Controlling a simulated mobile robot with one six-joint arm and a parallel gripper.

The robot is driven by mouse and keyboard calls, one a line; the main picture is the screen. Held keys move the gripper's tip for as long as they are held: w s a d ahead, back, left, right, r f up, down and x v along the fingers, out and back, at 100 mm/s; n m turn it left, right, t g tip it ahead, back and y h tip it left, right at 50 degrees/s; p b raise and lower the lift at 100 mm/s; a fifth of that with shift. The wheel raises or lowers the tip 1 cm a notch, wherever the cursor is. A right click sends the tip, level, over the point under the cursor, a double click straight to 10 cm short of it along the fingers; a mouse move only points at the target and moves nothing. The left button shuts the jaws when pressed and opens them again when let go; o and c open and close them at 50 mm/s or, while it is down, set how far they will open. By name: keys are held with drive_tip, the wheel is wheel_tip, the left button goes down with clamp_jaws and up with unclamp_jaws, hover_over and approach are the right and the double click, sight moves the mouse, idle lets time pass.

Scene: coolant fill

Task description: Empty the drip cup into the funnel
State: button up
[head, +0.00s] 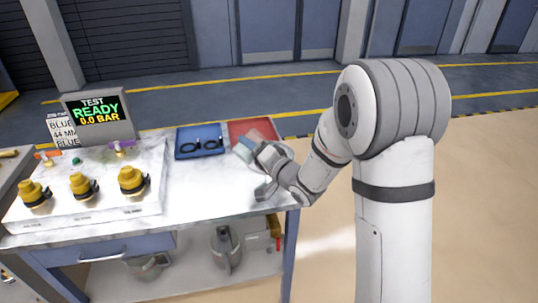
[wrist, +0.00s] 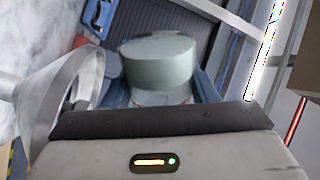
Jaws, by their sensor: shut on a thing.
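The drip cup (wrist: 158,62) is a grey-green round cup, held between the blue jaws of my gripper (wrist: 160,92) in the wrist view. It also shows small and pale in the head view (head: 245,147), in front of the red tray, with my gripper (head: 258,153) shut on it. What is inside the cup cannot be seen. The funnel (wrist: 72,88) is a grey cone just left of the cup in the wrist view, apart from it. In the head view, the funnel (head: 265,190) is partly hidden beside my gripper near the bench's right edge.
A red tray (head: 262,126) and a blue tray (head: 200,150) with black rings lie at the bench's back. A test panel with yellow-topped fittings (head: 78,184) and a screen (head: 100,112) stand left. Metal vessels (head: 225,250) are on the lower shelf. The bench middle is clear.

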drive_tip(key=shift+d+r+m+p, duration=0.1)
drive_tip(key=shift+r+m+p, duration=0.35)
drive_tip(key=shift+m+p, duration=0.7)
drive_tip(key=shift+w+d+f+m+p, duration=0.4)
drive_tip(key=shift+w+d+m, duration=0.1)
drive_tip(key=shift+w+m, duration=0.1)
idle(1.0)
drive_tip(key=shift+w+d+r+m+p, duration=0.15)
drive_tip(key=shift+r+m+p, duration=0.2)
drive_tip(key=shift+m+p, duration=0.45)
idle(0.6)
